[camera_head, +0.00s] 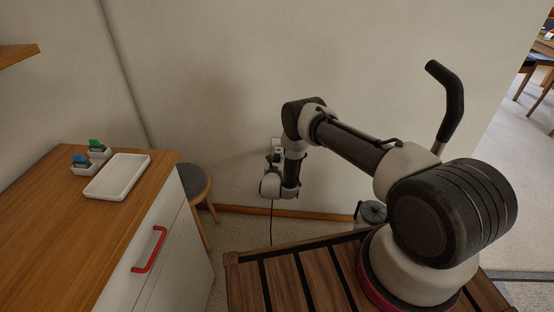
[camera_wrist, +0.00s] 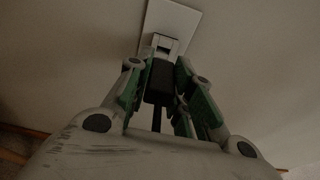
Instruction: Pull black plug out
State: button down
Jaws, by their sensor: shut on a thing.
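The black plug (camera_wrist: 158,82) is between the green-padded fingers of my gripper (camera_wrist: 160,75) in the wrist view. My gripper is shut on it. The plug's upper end is at the pale socket (camera_wrist: 164,43) on a white wall plate (camera_wrist: 172,18). I cannot tell whether it is seated or slightly out. A black cord (camera_wrist: 157,118) hangs from the plug. In the head view the wall plate (camera_head: 277,143) shows above my wrist, the cord (camera_head: 271,222) runs down the wall, and the plug is too small to make out.
A wooden-topped cabinet (camera_head: 45,225) with a red handle (camera_head: 149,249) stands at the left, with a white tray (camera_head: 118,176) on top. A round stool (camera_head: 193,181) is beside it. A grey lidded container (camera_head: 372,212) stands near the wall. The wall around the plate is clear.

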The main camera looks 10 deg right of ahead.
aim_at(276, 160)
jog(key=shift+v, duration=0.95)
jog(key=shift+r, duration=2.8)
